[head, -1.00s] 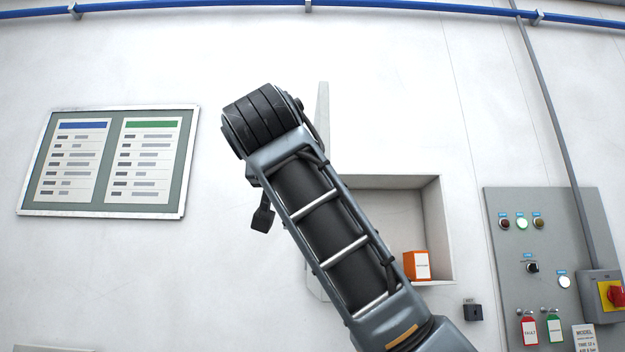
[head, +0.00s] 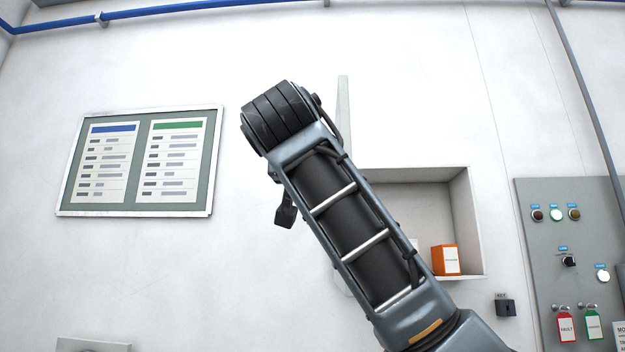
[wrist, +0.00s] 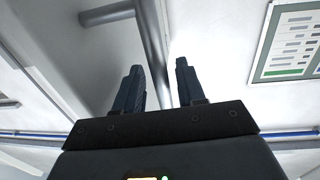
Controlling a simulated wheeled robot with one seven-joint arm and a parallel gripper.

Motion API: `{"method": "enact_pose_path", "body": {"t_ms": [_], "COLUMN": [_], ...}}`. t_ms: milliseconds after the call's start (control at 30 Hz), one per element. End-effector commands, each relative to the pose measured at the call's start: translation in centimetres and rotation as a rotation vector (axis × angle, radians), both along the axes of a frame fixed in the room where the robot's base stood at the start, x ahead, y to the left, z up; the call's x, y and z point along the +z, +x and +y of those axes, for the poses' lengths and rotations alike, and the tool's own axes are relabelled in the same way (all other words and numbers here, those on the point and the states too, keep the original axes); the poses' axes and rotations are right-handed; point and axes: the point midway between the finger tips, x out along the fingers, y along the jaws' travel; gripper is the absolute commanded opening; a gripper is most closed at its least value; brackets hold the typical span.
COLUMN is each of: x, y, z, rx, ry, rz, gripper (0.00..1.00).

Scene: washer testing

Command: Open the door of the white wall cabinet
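The white wall cabinet (head: 478,220) is in the head view, partly behind my arm. Its recess is exposed and an orange box (head: 446,260) stands inside. The door (head: 343,115) stands swung out from the wall, seen nearly edge-on as a narrow white strip; my arm hides most of it. In the wrist view, a grey bar handle (wrist: 150,40) with a stub runs down between the two dark fingers of my gripper (wrist: 160,78). The fingers are apart, with gaps beside the bar; I cannot tell whether either touches it. In the head view my arm mostly hides the gripper.
A framed notice board (head: 140,162) hangs on the wall at left. A grey control panel (head: 570,260) with buttons and tags is at right. A small black box (head: 505,305) is on the wall below the cabinet. A blue pipe (head: 170,10) runs along the top.

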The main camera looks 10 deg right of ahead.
Motion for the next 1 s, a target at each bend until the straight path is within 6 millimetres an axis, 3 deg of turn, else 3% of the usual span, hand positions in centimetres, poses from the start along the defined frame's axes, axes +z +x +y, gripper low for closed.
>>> {"method": "enact_pose_path", "body": {"t_ms": [500, 1000], "x": [-0.1, 0.0], "y": [-6.6, -7.2], "z": [2.2, 2.3], "rx": [0.001, 0.0], "ry": [0.002, 0.0], "rz": [-0.002, 0.0], "gripper": [0.39, 0.39]}}
